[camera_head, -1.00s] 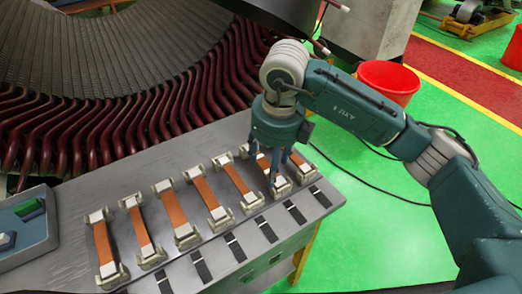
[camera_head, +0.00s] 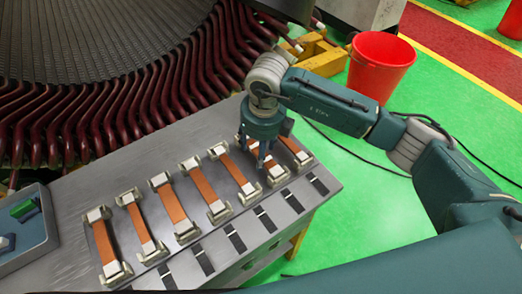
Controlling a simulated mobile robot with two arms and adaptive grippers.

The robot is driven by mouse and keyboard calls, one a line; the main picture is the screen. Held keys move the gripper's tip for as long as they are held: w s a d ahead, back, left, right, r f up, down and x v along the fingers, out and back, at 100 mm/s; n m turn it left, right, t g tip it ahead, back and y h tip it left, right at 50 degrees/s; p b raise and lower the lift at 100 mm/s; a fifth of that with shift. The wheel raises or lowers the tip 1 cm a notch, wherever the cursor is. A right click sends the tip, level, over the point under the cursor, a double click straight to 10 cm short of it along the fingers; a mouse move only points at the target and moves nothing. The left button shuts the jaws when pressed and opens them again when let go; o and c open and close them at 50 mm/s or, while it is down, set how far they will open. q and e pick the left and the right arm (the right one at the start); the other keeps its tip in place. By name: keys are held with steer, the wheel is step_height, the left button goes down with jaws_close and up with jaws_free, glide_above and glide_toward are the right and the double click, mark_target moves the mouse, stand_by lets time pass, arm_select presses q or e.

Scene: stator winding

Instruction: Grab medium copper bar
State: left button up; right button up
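Several copper bars lie side by side in pale end holders on the grey table. The leftmost is a copper bar (camera_head: 105,242), and another copper bar (camera_head: 204,186) lies near the middle of the row. I cannot tell by size which one is the medium bar. My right gripper (camera_head: 256,156) points down over the right part of the row, between a clear bar (camera_head: 233,170) on its left and the rightmost bar (camera_head: 289,145). Its fingers look spread and partly hide the bar beneath. I see no bar lifted. My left gripper is out of view.
Behind the table (camera_head: 70,278) stands the large stator with dark red coil ends (camera_head: 150,115). A blue-grey tray (camera_head: 28,238) sits at the left. Black strips (camera_head: 237,241) line the front edge. A red bucket (camera_head: 378,68) stands on the green floor at the right.

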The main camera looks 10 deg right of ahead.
steer(key=c, duration=1.2)
jaws_close()
steer(key=shift+r, duration=0.1)
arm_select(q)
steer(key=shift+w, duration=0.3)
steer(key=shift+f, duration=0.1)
arm_select(e)
steer(key=shift+r, duration=0.1)
